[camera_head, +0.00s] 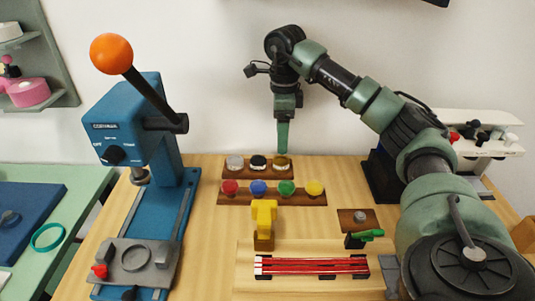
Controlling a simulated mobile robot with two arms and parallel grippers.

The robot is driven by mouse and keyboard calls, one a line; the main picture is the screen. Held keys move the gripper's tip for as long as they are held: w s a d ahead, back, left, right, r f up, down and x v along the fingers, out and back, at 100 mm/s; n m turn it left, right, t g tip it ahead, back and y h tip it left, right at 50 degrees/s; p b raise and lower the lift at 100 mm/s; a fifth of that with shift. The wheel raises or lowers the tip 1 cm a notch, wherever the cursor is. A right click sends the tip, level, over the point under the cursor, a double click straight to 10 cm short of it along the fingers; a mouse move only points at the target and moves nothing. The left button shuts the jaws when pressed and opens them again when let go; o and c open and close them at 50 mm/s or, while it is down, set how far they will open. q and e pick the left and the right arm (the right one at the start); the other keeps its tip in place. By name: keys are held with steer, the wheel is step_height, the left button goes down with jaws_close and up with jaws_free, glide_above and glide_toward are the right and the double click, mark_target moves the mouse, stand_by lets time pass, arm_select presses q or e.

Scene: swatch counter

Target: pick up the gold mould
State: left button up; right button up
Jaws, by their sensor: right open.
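The gold mould (281,162) is a small round dark-gold piece at the right end of the back wooden strip (229,175). A black-and-pale piece (258,162) and a silver piece (235,162) sit to its left on the same strip. My right gripper (283,146) points straight down with its green fingers just above the gold mould in the picture. The fingers show edge-on, open, with nothing seen between them. Whether they touch the mould cannot be told. My left gripper is out of view.
A front strip holds red (230,187), blue (258,187), green (286,187) and yellow (314,187) pieces. A blue press (128,118) with an orange-knobbed lever stands left. Bare counter shows right of the strips.

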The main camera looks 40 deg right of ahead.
mark_target(281, 161)
steer(key=shift+w+f, duration=0.4)
steer(key=shift+f, duration=0.4)
steer(key=shift+s+f, duration=0.4)
steer(key=shift+f, duration=0.2)
steer(key=shift+s+f, duration=0.4)
steer(key=shift+f, duration=0.2)
steer(key=f, duration=0.2)
steer(key=shift+w+f+p, duration=0.2)
steer(key=shift+f+p, duration=0.15)
steer(key=shift+f, duration=0.35)
steer(key=c, duration=1.5)
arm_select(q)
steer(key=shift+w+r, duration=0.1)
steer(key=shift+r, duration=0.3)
arm_select(e)
jaws_close()
